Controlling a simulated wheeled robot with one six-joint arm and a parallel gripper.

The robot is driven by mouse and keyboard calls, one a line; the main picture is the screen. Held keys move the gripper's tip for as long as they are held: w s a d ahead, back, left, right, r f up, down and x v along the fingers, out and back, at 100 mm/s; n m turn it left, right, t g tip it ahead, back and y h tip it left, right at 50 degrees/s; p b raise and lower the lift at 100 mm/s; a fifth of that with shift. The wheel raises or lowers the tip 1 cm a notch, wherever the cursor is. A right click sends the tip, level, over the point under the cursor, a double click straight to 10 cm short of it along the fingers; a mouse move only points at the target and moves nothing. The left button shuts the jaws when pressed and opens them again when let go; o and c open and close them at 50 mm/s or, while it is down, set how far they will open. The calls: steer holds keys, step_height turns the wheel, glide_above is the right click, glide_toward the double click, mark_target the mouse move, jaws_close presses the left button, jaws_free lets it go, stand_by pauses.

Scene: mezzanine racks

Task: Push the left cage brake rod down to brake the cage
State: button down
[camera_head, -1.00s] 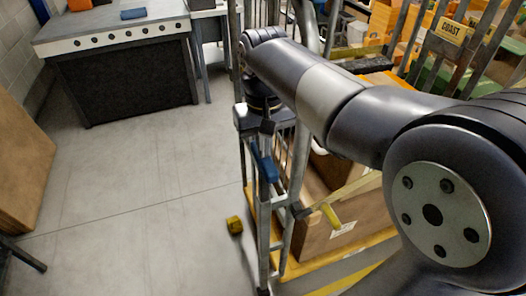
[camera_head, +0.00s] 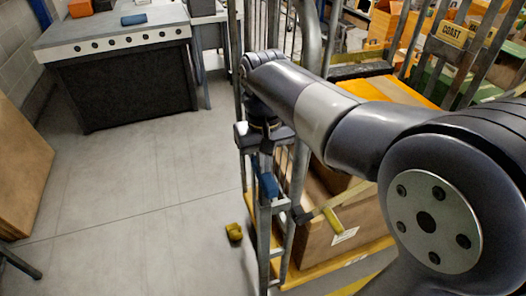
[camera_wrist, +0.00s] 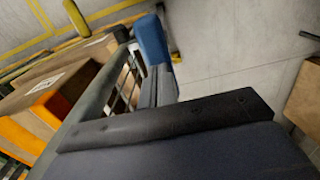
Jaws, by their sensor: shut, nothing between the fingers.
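The roll cage, with grey bars and a yellow base (camera_head: 318,264), stands right of centre in the head view. A blue-ended upright part (camera_head: 268,184), which looks like the left brake rod, is at its near left corner. My gripper (camera_head: 262,148) points down just above the blue end, partly overlapping it in the picture. In the wrist view the blue part (camera_wrist: 151,40) shows just past my shut fingers (camera_wrist: 160,85). I cannot tell whether they touch.
Cardboard boxes (camera_head: 345,238) fill the cage. A small yellow object (camera_head: 234,232) lies on the floor left of it. A dark bench (camera_head: 125,85) stands at the back left and a brown panel (camera_head: 20,170) at the left edge. The floor between is clear.

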step_height(320, 180, up, 7)
steer(key=p, duration=0.6)
steer(key=shift+p, duration=0.3)
steer(key=shift+f, duration=0.1)
steer(key=shift+f+b, duration=2.7)
steer(key=shift+b, duration=0.3)
steer(key=shift+f, duration=0.15)
steer(key=shift+f+b, duration=0.75)
steer(key=shift+f, duration=0.1)
step_height(320, 180, up, 14)
steer(key=p, duration=1)
steer(key=shift+r+p, duration=0.15)
steer(key=shift+p, duration=0.2)
